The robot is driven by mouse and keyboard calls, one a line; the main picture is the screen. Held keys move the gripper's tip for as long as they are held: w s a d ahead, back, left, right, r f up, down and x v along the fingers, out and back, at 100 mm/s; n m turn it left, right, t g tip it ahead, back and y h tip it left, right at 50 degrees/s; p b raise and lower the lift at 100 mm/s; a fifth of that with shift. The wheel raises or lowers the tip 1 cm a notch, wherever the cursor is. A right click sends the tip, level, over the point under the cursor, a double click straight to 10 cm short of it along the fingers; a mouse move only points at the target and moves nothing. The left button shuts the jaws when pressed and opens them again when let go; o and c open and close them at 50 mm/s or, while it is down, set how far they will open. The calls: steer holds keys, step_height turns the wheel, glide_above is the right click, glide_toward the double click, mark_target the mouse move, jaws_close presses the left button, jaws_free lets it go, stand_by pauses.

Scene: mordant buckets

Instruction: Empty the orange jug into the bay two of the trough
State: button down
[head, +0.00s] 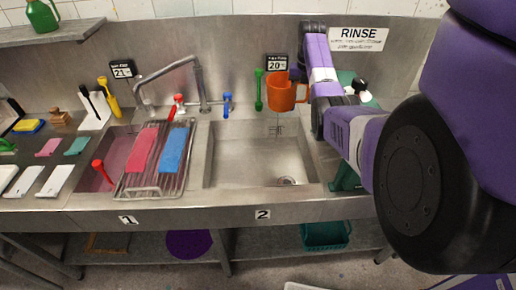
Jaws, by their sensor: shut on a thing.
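The orange jug (284,93) is held up above the back of the trough's bay two (245,160), roughly upright, with its handle toward the right. My gripper (305,88) comes in from the right and is shut on the jug; its fingertips are mostly hidden behind the jug and my arm. Bay two is the right basin, with the label "2" on the front edge and a round drain at its lower right. It looks empty of objects. Bay one (96,177) is the left basin, labelled "1", and its visible part looks reddish.
A wire rack (143,187) with a red and a blue cloth covers part of bay one. A tap (203,85) rises between the bays. A teal object (345,176) stands right of bay two.

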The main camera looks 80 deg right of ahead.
steer(key=shift+y, duration=0.3)
steer(key=shift+d+r, duration=0.15)
steer(key=shift+r, duration=2.75)
steer(key=shift+r, duration=0.1)
steer(key=shift+r, duration=2.9)
